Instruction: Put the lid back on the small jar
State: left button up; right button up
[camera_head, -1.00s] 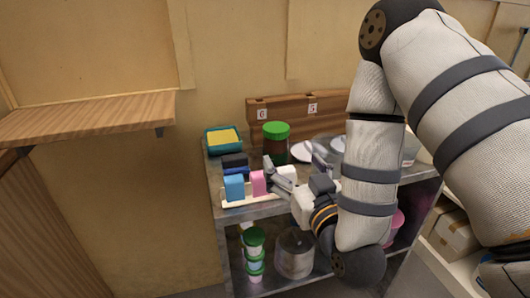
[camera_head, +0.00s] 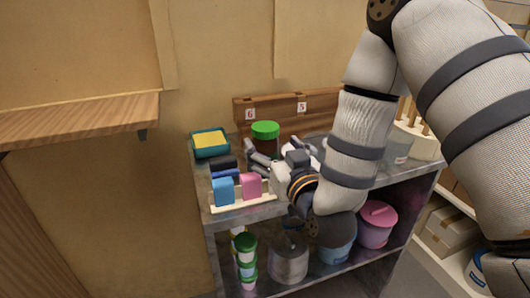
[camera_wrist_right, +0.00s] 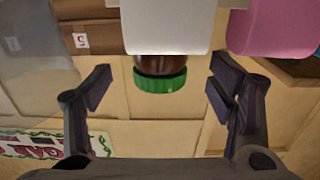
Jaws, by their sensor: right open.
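A dark brown jar (camera_head: 267,146) with a green lid (camera_head: 265,130) on it stands at the back of the shelf top. In the right wrist view the jar (camera_wrist_right: 160,64) and green lid (camera_wrist_right: 160,82) appear upside down, between my fingers in the picture but beyond a white block. I cannot tell whether this is the small jar; no loose lid shows clearly. My right gripper (camera_head: 284,152) is open and empty near the jar; its open fingers (camera_wrist_right: 157,90) also show in the right wrist view. My left gripper is not in view.
A pale rack (camera_head: 243,205) with blue and pink blocks is at the front left. The white block (camera_wrist_right: 168,25) is close to my wrist camera. A teal tray with a yellow pad (camera_head: 210,142) is at the back left. A numbered wooden board (camera_head: 278,108) stands behind.

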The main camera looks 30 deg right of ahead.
jog(key=shift+w+d+r, duration=0.1)
jog(key=shift+w+r, duration=0.1)
jog(key=shift+w, duration=0.15)
jog(key=x, duration=0.4)
jog(key=shift+w+r, duration=0.25)
jog(key=shift+r, duration=0.1)
jog(key=shift+r, duration=0.1)
grip_shut()
